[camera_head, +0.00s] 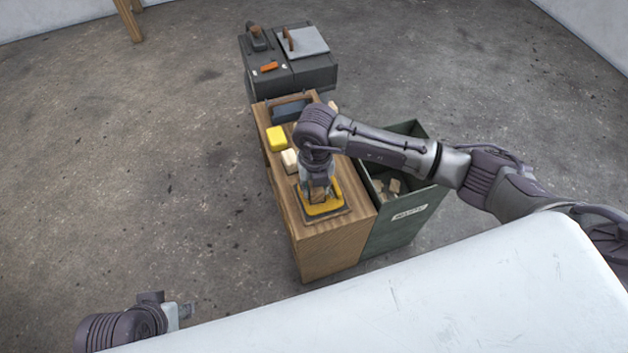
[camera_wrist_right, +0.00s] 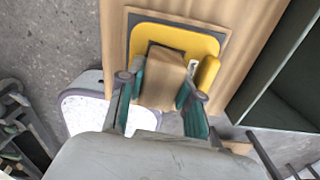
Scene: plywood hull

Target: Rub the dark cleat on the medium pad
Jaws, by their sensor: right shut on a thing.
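A yellow pad (camera_head: 333,208) lies on a dark grey sheet at the near end of the wooden bench; it also shows in the right wrist view (camera_wrist_right: 200,42). My right gripper (camera_head: 318,194) points down over this pad. In the right wrist view my right gripper (camera_wrist_right: 160,95) is shut on a brown wooden block, the dark cleat (camera_wrist_right: 163,78). The cleat is over the pad and looks on or very close to it; contact cannot be told. My left gripper (camera_head: 181,313) is low at the left, away from the bench, its fingers too small to judge.
A yellow block (camera_head: 277,139), a pale block (camera_head: 290,160) and a dark blue-grey item (camera_head: 288,111) sit farther along the bench (camera_head: 330,250). A green bin (camera_head: 405,228) with wooden pieces adjoins it on the right. A dark cabinet (camera_head: 300,78) stands behind. Floor at left is clear.

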